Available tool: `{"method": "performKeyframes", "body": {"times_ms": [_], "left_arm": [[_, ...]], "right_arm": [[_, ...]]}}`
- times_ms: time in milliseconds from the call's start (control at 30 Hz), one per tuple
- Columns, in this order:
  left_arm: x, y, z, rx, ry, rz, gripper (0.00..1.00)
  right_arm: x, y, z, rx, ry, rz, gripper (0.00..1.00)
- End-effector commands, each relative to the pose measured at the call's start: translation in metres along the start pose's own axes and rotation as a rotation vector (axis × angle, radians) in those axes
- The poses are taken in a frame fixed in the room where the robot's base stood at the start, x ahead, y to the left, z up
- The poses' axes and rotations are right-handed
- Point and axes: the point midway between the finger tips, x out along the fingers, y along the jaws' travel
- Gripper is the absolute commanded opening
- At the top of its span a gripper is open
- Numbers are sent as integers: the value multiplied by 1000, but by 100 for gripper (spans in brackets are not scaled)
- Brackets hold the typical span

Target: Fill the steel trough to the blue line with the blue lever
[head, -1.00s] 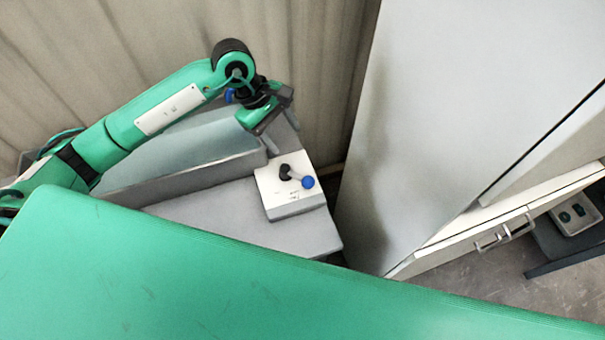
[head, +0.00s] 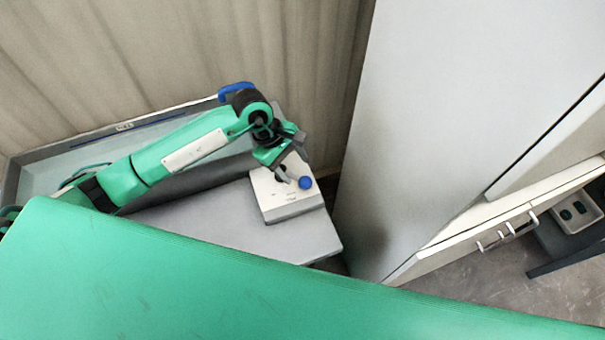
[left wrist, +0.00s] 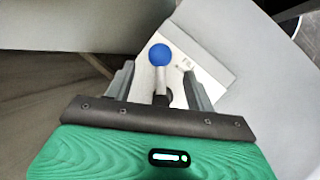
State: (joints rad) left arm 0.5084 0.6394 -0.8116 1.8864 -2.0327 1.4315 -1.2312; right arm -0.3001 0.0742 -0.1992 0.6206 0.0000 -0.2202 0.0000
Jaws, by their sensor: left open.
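The blue lever is a blue ball (head: 305,183) on a short stalk, on a white box (head: 288,202). My left gripper (head: 292,168) is open at the lever, just up and left of the ball in the head view. In the left wrist view the ball (left wrist: 160,55) stands just beyond and between the open fingertips (left wrist: 158,72), with the stalk between the fingers; no grip shows. The steel trough (head: 40,178) lies behind my left arm, which hides part of its inside. A dark blue line (head: 165,118) runs along its back wall. I cannot tell the water level. My right gripper is not seen.
A blue curved spout (head: 236,88) is at the trough's back right. A grey bench top (head: 230,225) carries the white box. A tall pale cabinet (head: 440,110) stands close on the right. A green surface (head: 200,290) fills the foreground.

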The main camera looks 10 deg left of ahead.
Motion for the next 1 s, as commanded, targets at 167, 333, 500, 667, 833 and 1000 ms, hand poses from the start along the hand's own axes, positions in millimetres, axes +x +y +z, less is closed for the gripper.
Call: {"method": "performKeyframes", "body": {"times_ms": [167,333,500,667,833,1000], "left_arm": [[32,0,2,-2,-2,-2,55],[52,0,1,-1,0,-1,55],[59,0,0,0,0,1,55],[59,0,0,0,1,1,55],[59,0,0,0,1,1,34],[59,0,0,0,1,1,0]], "right_arm": [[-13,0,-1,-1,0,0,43],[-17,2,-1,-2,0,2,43],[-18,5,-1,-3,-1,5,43],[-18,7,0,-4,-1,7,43],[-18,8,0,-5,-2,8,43],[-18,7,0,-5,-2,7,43]]}}
